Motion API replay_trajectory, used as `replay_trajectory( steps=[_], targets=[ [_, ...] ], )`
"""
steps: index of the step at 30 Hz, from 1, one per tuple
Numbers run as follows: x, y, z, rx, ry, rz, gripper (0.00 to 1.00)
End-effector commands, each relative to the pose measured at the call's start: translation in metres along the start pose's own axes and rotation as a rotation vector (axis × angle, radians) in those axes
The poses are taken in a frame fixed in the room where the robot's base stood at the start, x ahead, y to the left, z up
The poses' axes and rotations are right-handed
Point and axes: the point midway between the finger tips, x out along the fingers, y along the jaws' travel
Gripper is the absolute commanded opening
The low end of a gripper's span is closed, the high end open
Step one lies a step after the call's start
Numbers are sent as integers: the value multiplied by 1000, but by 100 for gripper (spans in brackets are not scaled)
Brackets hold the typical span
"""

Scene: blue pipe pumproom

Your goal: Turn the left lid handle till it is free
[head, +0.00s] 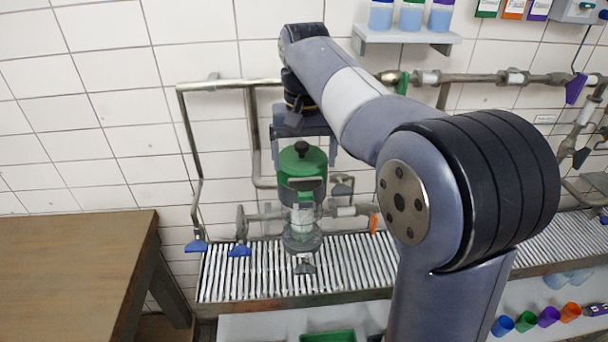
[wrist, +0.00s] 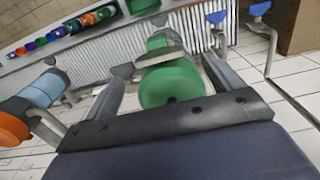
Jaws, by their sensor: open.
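A vessel with a round green lid (head: 302,158) and a black knob (head: 302,148) stands by the tiled wall in the head view. Below the lid are a grey bracket-like part (head: 306,184) and a clear lower section (head: 303,238). I cannot tell for certain which part is the left lid handle. My gripper (wrist: 163,70) is open, its fingers spread on either side of the green lid (wrist: 172,86) in the wrist view. I cannot tell whether a finger touches the vessel. Nothing is held.
Grey pipes (head: 228,85) run along the wall. Two blue valve levers (head: 196,246) (head: 239,250) sit left of the vessel, and an orange one (head: 374,222) to its right. A ribbed rack (head: 240,275) lies below. A wooden table (head: 70,265) stands at left.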

Motion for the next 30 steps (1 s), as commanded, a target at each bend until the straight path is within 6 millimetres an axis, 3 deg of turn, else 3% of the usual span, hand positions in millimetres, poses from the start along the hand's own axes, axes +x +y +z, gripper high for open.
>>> replay_trajectory(
  steps=[3,9,20,30],
  targets=[
    [21,0,1,0,-3,1,87],
    [44,0,0,0,-1,0,87],
    [51,0,0,0,1,0,87],
    [50,0,0,0,1,0,61]
  ],
)
